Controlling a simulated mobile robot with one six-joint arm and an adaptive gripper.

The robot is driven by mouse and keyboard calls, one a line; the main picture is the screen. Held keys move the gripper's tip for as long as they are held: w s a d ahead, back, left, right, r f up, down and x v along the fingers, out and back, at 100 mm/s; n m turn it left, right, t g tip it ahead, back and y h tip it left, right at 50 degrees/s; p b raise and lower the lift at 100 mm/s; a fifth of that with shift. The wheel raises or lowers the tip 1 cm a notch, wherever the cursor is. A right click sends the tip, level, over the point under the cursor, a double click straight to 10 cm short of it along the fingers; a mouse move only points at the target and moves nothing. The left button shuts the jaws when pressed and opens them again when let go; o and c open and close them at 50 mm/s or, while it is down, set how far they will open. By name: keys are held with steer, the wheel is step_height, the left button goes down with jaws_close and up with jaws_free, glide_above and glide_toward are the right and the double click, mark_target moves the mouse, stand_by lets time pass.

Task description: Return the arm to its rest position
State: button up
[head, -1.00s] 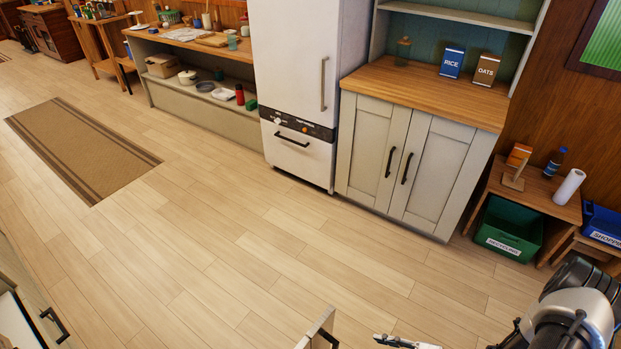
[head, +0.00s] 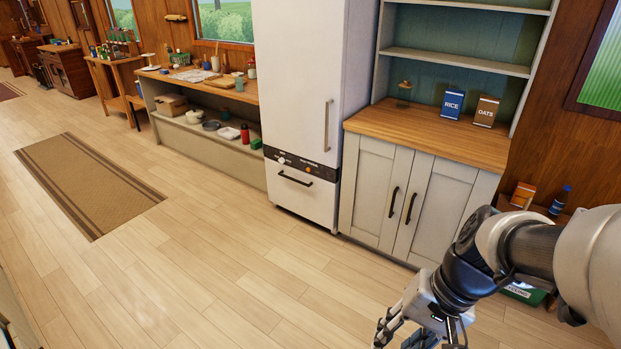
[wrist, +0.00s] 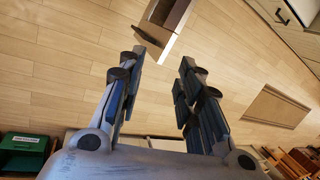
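My gripper (head: 415,335) is at the bottom right of the head view, with my arm reaching in from the right edge. In the wrist view, my gripper (wrist: 160,75) has its two fingers apart with a clear gap between them. Nothing is held between the fingers; the wooden floor (wrist: 70,65) shows through the gap. The fingertips are partly cut off by the lower edge of the head view.
A white fridge (head: 292,100) and a cupboard (head: 372,190) with RICE and OATS boxes stand behind. My arm partly hides a low shelf and the green crate (wrist: 22,155). An open drawer (wrist: 165,25) lies beyond the fingertips.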

steer(key=s+r+n+t+h, duration=0.3)
steer(key=s+r, duration=0.3)
steer(key=r, duration=0.2)
steer(key=shift+s+r+n+t+h, duration=0.3)
steer(key=shift+s+n+t, duration=0.1)
steer(key=shift+n+t, duration=0.35)
steer(key=shift+a, duration=0.15)
